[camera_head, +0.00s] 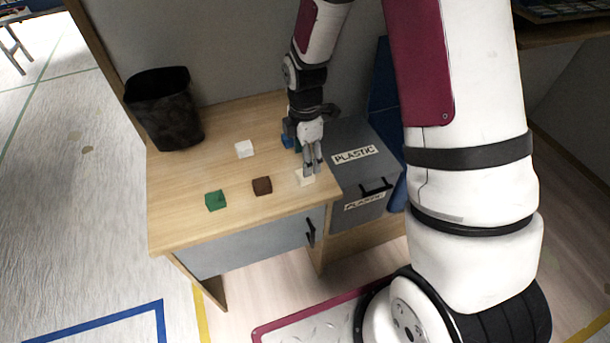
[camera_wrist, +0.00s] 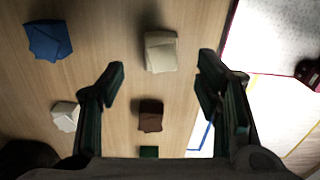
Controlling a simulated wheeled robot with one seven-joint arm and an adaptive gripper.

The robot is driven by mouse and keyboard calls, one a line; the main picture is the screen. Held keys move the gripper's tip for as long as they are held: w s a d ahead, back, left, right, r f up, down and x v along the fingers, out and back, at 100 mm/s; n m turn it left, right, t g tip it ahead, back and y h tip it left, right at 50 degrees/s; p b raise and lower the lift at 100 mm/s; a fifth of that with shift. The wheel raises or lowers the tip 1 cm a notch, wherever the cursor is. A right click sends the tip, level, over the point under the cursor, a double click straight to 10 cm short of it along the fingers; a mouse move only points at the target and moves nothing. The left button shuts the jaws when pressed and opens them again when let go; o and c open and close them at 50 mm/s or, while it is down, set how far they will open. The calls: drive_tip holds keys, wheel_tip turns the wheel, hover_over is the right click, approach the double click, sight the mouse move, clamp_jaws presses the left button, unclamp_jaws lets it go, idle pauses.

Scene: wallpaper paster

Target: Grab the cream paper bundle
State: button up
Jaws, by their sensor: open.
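The cream paper bundle (camera_head: 301,179) lies on the wooden table near its right front edge, partly hidden by my gripper (camera_head: 312,170) in the head view. In the wrist view the cream bundle (camera_wrist: 161,52) is at the upper middle. My gripper (camera_wrist: 162,72) is open there, its fingers to the left and right of the bundle's line. The bundle lies at and beyond the fingertips in that picture. Nothing is held between the fingers. I cannot tell the exact height of the fingertips above the table.
A brown bundle (camera_head: 262,186), a green one (camera_head: 215,201), a white one (camera_head: 244,149) and a blue one (camera_head: 287,141) lie on the table (camera_head: 180,220). A black bin (camera_head: 164,110) stands at the back left. A grey box marked PLASTIC (camera_head: 345,180) adjoins the table's right side.

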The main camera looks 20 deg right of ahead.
drive_tip(key=shift+f, duration=2.7)
drive_tip(key=shift+c, duration=0.3)
drive_tip(key=c, duration=0.9)
